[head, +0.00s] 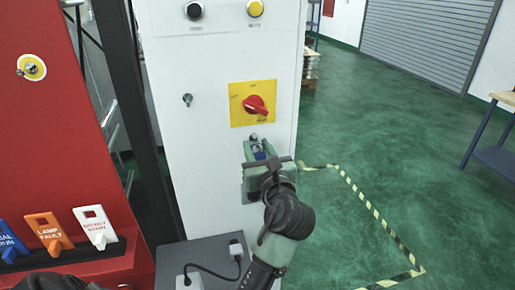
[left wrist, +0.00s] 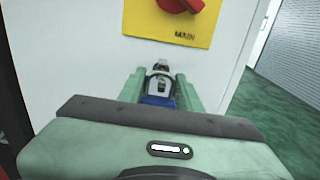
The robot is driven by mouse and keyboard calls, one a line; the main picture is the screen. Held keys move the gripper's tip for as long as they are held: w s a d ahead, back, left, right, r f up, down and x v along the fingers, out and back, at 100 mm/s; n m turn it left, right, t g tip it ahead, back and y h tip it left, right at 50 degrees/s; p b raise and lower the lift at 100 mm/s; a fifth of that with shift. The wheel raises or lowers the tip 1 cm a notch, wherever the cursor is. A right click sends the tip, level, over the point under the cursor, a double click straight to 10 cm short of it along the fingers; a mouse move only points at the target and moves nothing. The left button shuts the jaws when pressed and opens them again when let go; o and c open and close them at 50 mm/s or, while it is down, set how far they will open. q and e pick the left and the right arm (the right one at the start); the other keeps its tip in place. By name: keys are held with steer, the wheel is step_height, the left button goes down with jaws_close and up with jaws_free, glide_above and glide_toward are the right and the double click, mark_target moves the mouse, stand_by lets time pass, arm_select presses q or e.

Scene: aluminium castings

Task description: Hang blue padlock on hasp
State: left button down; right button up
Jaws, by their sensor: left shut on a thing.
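The blue padlock (head: 259,155) is held between the green fingers of my left gripper (head: 257,150), against the white cabinet front. In the left wrist view the blue body (left wrist: 158,101) shows low between the fingers, with silver metal above it. The hasp (head: 253,137) is a small metal fitting just below the red rotary switch, right above the padlock. It also shows in the left wrist view (left wrist: 161,66). The padlock's top is close to the hasp; I cannot tell whether the shackle passes through it. My right gripper is not in view.
The red switch (head: 256,106) on its yellow plate sits above the hasp. A red board (head: 50,130) with several tags (head: 95,226) stands at the left. A grey box top (head: 205,255) with a cable lies below. Open green floor is at the right.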

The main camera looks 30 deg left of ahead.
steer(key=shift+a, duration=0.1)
arm_select(q)
steer(key=c, duration=0.9)
jaws_free()
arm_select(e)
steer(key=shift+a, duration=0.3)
arm_select(q)
steer(key=shift+d, duration=0.1)
